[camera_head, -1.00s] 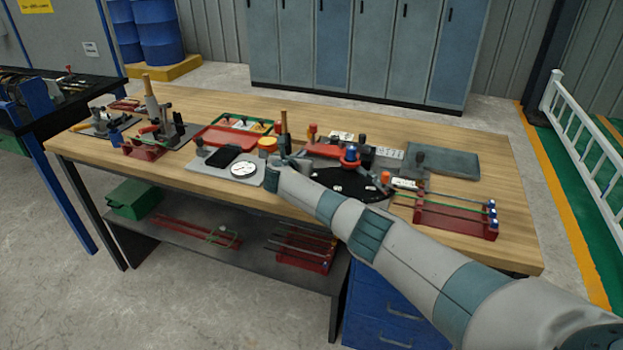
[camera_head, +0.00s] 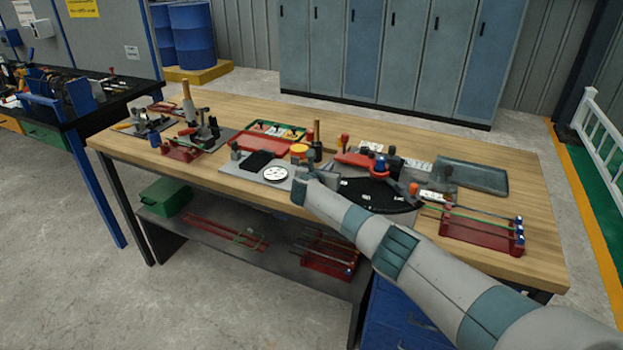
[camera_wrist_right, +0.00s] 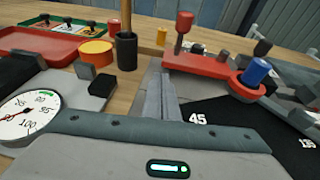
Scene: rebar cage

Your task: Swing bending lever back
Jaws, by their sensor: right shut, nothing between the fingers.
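The bending lever (camera_head: 352,159) is a red bar over a black angle plate (camera_head: 375,197), with a blue knob (camera_head: 379,163) at its pivot end. In the right wrist view the red lever (camera_wrist_right: 205,66) lies across the upper right, with an upright red grip (camera_wrist_right: 184,28) and the blue knob (camera_wrist_right: 257,70). The black plate (camera_wrist_right: 215,125) there shows the marks 45 and 135. My right gripper (camera_head: 306,172) is shut and empty, left of the plate and apart from the lever. Its closed fingers (camera_wrist_right: 163,92) also show in the wrist view. My left gripper is out of view.
A white dial (camera_head: 276,173), a yellow-orange round tub (camera_head: 299,150) and a dark cup with a stick (camera_head: 317,150) stand close to my gripper. A red rod rack (camera_head: 482,234) is at the right front. The wooden table's (camera_head: 545,262) right front corner is clear.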

